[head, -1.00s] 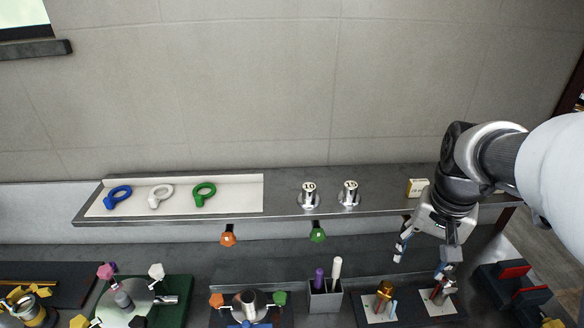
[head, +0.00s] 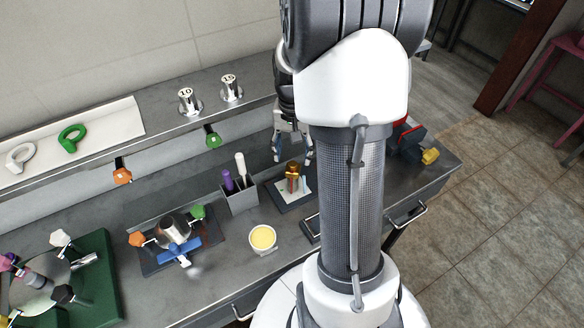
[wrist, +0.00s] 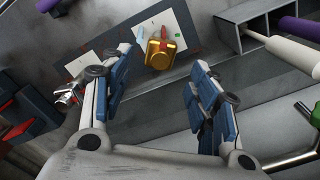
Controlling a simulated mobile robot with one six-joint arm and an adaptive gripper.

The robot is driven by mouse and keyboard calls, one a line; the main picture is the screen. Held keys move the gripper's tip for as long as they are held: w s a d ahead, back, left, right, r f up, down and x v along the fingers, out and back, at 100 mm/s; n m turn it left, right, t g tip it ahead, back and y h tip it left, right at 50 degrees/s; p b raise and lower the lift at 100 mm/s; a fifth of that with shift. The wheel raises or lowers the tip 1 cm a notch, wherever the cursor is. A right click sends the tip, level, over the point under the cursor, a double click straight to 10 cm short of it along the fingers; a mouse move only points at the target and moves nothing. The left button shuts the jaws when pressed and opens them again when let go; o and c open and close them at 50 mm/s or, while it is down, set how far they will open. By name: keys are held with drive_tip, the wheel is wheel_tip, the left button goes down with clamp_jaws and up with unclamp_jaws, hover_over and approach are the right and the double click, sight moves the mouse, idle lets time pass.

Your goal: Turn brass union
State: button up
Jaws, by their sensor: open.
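The brass union (head: 293,172) stands on a white card on a dark board (head: 277,197) on the bench. In the wrist view the brass union (wrist: 160,52) shows from above as a gold body with a red piece on it, and a light blue piece lies just left of it. My gripper (head: 292,156) is open and empty above and behind it. In the wrist view the union lies beyond the fingertips of my gripper (wrist: 165,75), between them and nearer the left finger. My arm hides the right part of the board in the head view.
A grey holder (head: 240,199) with purple and white tools stands just left of the board. A yellow-filled cup (head: 263,239) sits in front. A silver fitting (wrist: 70,93) is left of the union. The shelf edge with a green knob (head: 212,137) runs behind.

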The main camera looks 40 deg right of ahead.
sight(293, 164)
wheel_tip(293, 164, down, 6)
drive_tip(key=shift+f+b, duration=0.2)
drive_tip(key=shift+b, duration=0.55)
drive_tip(key=c, duration=1.1)
